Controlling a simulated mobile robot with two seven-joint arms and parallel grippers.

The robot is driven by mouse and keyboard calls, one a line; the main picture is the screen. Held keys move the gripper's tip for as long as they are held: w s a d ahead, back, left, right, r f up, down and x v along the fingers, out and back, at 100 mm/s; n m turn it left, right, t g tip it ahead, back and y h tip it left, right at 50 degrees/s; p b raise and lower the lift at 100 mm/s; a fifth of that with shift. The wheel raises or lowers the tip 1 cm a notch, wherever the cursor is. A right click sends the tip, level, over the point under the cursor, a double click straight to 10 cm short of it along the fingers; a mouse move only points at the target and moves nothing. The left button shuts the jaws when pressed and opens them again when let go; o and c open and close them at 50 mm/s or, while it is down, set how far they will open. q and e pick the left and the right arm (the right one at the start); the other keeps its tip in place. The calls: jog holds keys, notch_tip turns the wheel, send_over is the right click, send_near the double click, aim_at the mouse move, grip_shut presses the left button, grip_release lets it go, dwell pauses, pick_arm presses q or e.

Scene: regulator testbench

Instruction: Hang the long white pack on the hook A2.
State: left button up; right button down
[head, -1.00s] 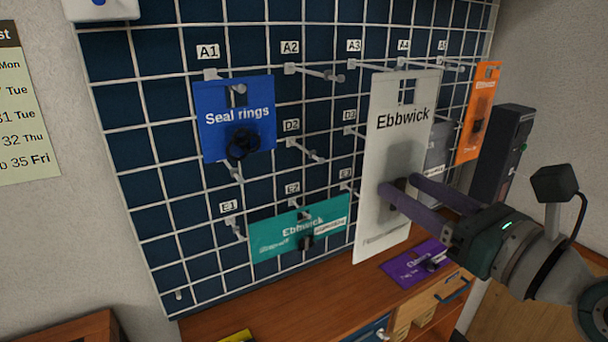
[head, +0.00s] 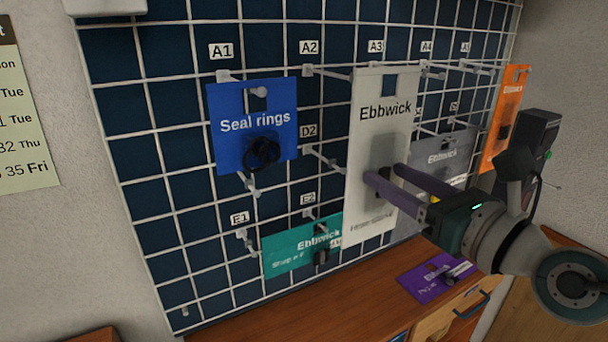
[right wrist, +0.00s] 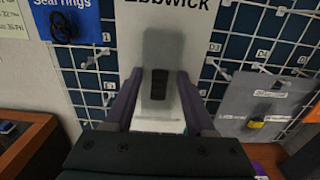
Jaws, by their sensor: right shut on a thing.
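The long white pack (head: 376,170), marked Ebbwick, hangs upright in my right gripper (head: 384,184), which is shut on its middle. It also fills the centre of the right wrist view (right wrist: 185,50), between the two purple fingers (right wrist: 155,95). In the head view the pack is in front of the grid, just right of hook A2 (head: 325,73), and overlaps the hook area below label A3. Hook A2 looks empty. I cannot tell how far the pack is from its tip. My left gripper does not show.
A blue seal rings pack (head: 252,125) hangs on hook A1, left of A2. A teal pack (head: 300,248) hangs below, partly behind the white pack. A grey pack (head: 440,155) and an orange pack (head: 504,115) hang to the right. A purple pack (head: 436,278) lies on the bench.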

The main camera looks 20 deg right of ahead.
aim_at(367, 169)
jog(key=shift+w+a+f+b, duration=0.1)
jog(key=shift+w+b, duration=0.25)
jog(key=shift+w, duration=0.8)
jog(key=shift+w+a+f+b, duration=0.1)
jog(key=shift+w+b, duration=0.25)
jog(key=shift+w, duration=0.75)
jog(key=shift+w+f+b, duration=0.35)
jog(key=shift+w+b, duration=0.35)
jog(key=shift+b, duration=0.1)
jog(key=shift+c, duration=0.8)
grip_release()
jog(key=shift+s, duration=0.1)
